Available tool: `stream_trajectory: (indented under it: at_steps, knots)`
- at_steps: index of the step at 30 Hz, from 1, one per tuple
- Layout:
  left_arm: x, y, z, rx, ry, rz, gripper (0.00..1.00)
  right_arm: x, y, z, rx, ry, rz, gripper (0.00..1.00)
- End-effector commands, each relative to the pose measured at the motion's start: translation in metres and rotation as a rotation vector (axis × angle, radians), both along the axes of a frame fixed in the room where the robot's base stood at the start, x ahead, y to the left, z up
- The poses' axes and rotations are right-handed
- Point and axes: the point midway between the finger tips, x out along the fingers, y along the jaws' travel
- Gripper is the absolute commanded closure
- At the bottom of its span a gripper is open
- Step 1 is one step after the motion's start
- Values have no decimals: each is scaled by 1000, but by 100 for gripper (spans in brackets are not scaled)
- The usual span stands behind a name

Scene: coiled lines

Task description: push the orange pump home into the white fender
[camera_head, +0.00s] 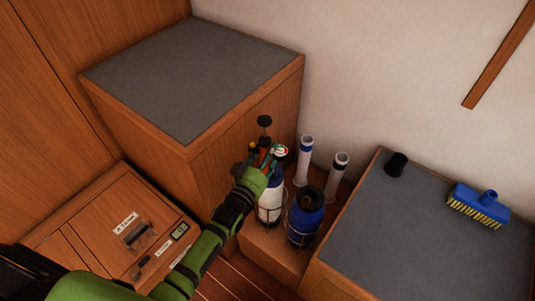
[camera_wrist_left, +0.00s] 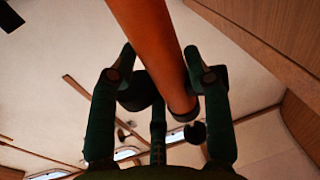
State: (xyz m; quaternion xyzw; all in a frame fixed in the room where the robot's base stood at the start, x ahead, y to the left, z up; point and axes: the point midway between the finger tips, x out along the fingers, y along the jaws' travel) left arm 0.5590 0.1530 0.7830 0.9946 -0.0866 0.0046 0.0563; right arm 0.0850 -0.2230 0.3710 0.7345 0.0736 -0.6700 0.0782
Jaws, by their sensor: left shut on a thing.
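The orange pump (camera_head: 265,141) stands roughly upright with a black knob on top, above the white fender (camera_head: 270,205). My left gripper (camera_head: 263,166) is shut around the pump and covers much of it. In the left wrist view the orange barrel (camera_wrist_left: 154,45) runs between the fingers (camera_wrist_left: 164,80), with a dark ring at its lower end. The white fender stands in a wire holder, its top partly hidden by the gripper and a small white and red disc. I cannot tell whether the pump's lower end is inside the fender. My right gripper is not in view.
A blue fender (camera_head: 305,221) stands close on the right in a wire holder. Two white tubes (camera_head: 303,160) stand behind. A grey-topped cabinet (camera_head: 200,75) rises behind left; the right bench (camera_head: 415,235) holds a black cup (camera_head: 396,164) and blue brush (camera_head: 480,205).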

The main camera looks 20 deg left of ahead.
Motion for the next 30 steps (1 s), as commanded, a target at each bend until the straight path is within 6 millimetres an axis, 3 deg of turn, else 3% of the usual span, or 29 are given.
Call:
stream_trajectory:
  at_steps: [2,3,5,15,19,30]
  knots:
    - [0,0,1,-1,-3,0,94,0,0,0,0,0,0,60]
    - [0,0,1,-1,-3,0,47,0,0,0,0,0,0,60]
    - [0,0,1,-1,-3,0,24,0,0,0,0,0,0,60]
    - [-1,0,0,0,1,0,24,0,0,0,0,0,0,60]
    - [-10,2,-1,0,2,0,24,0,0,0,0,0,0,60]
    - [-83,15,-3,1,3,0,24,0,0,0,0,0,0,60]
